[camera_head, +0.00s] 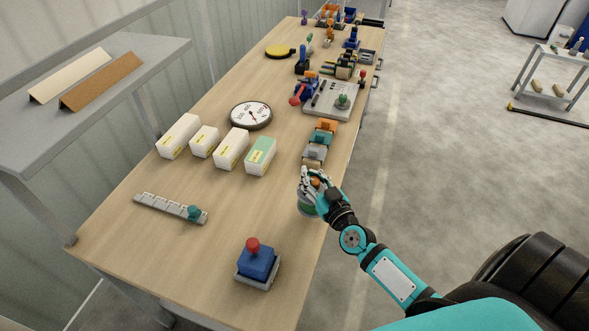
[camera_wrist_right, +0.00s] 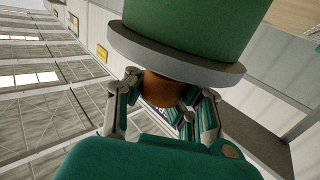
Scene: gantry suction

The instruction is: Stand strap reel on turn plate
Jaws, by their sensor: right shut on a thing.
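The strap reel (camera_head: 306,208) appears as a green drum near the right edge of the wooden table. In the right wrist view the green drum (camera_wrist_right: 190,25) has a grey flange and an orange-brown knob (camera_wrist_right: 160,88). My right gripper (camera_head: 313,183) is shut on this knob; its fingers (camera_wrist_right: 160,100) close around it. I cannot tell if the reel touches the table. A round white dial-like plate (camera_head: 251,115) with a black rim and a pointer, perhaps the turn plate, lies on the table up and left of my gripper. My left gripper is not in view.
Several white boxes (camera_head: 231,149) stand left of my gripper. Orange and grey blocks (camera_head: 320,140) are just beyond it. A blue base with a red knob (camera_head: 256,262) and a grey strip (camera_head: 171,208) are nearer. Table around the strip is bare.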

